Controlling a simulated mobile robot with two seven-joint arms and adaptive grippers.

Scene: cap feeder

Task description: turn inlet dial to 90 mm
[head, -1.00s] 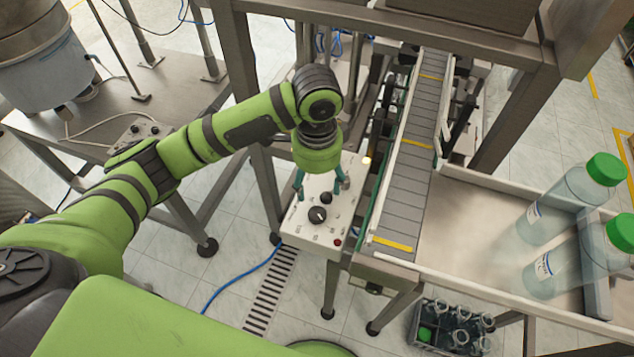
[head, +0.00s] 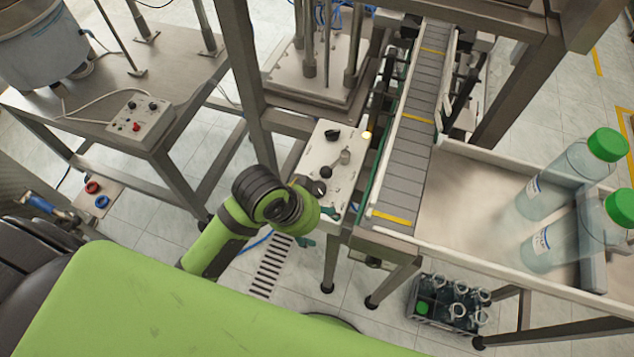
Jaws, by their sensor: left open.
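The white control panel (head: 341,180) stands left of the conveyor. It has a black dial (head: 318,188) at its lower left, partly crowded by my left arm, a smaller black knob (head: 326,172), a grey knob (head: 344,157) and another black dial (head: 332,135) near the far end. I cannot tell which is the inlet dial, and the scale markings are too small to read. My left gripper (head: 317,227) is open and empty at the panel's near left edge. Its teal fingertips show past my green wrist, which hides most of it. My right gripper is not in view.
The conveyor (head: 408,145) runs close along the panel's right side. A crate of small bottles (head: 450,300) is on the floor. Another control box (head: 141,122) sits on the left table.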

